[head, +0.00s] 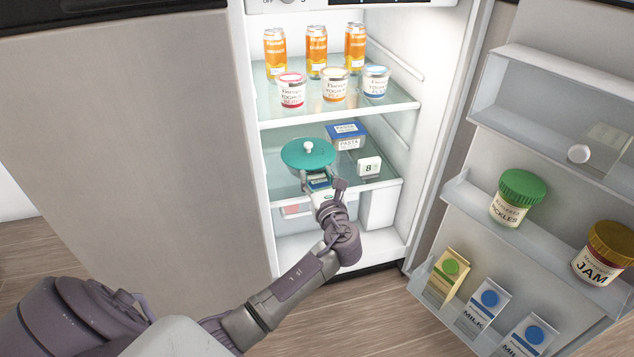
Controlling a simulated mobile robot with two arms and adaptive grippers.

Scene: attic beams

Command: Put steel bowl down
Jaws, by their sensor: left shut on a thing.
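A round teal lid with a white knob (308,157) shows at the lower glass shelf of the open fridge. Whatever is under it, which could be the steel bowl, is mostly hidden by the lid and my gripper; I cannot make out a steel wall clearly. My left gripper (318,184) reaches in from below, just under the lid's front edge, and is shut on the thing there. I cannot tell whether that thing touches the shelf. My right gripper is not in view.
On the lower shelf (282,131), a pasta box (346,136) and a small white box marked 8 (369,167) stand close to the right. Cans (316,52) and yoghurt tubs (335,86) stand on the shelf above. The open door (465,190) holds jars and cartons.

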